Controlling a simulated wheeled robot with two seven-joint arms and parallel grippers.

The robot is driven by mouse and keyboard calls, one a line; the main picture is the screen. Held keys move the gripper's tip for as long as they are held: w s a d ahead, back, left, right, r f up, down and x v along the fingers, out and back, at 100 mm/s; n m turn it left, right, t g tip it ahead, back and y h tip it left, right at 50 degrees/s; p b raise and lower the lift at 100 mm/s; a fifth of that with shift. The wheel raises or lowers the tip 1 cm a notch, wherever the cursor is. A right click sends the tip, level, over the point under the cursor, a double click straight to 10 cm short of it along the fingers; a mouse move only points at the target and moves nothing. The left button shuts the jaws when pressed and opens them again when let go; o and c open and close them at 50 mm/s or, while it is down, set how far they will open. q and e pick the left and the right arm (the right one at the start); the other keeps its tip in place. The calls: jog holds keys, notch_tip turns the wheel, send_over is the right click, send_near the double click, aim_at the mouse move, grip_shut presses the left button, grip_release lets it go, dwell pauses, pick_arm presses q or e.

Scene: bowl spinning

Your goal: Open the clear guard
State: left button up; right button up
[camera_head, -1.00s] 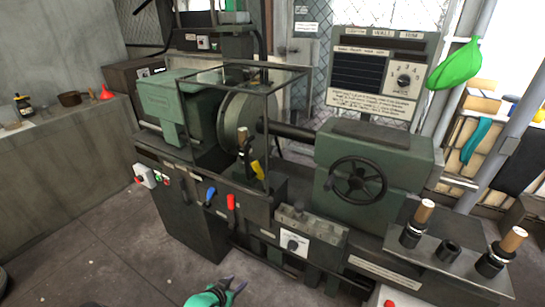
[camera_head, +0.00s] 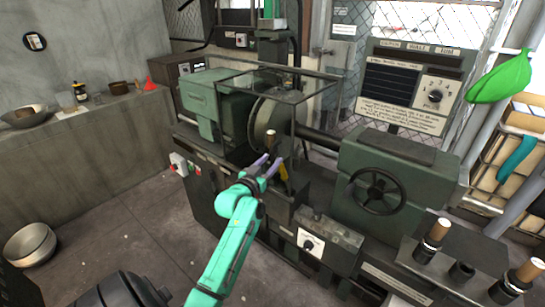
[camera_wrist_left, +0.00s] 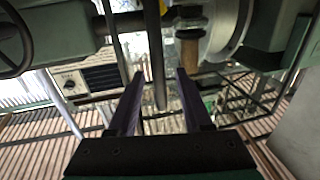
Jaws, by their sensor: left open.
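The clear guard (camera_head: 294,128) is a dark-framed, see-through box over the round chuck (camera_head: 264,116) of the green lathe. Its top pane lies level and its front frame stands in place, so it looks closed. My left gripper (camera_head: 269,162) is open and empty in front of the guard's lower front, near the wooden-topped handle (camera_head: 270,138) and the yellow lever. In the left wrist view, a dark upright bar (camera_wrist_left: 157,50) shows between the open fingers (camera_wrist_left: 160,74); I cannot tell whether they touch it. My right gripper is not in view.
The handwheel (camera_head: 375,190) and tailstock stand right of the guard. Wooden-topped tools (camera_head: 436,232) stand at the right front. A metal bowl (camera_head: 30,243) is on the floor at left. A control panel (camera_head: 414,85) rises behind.

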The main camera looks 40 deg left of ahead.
pick_arm(q)
jog(key=shift+x, duration=0.8)
jog(key=shift+d, duration=0.1)
grip_shut()
dwell(0.7)
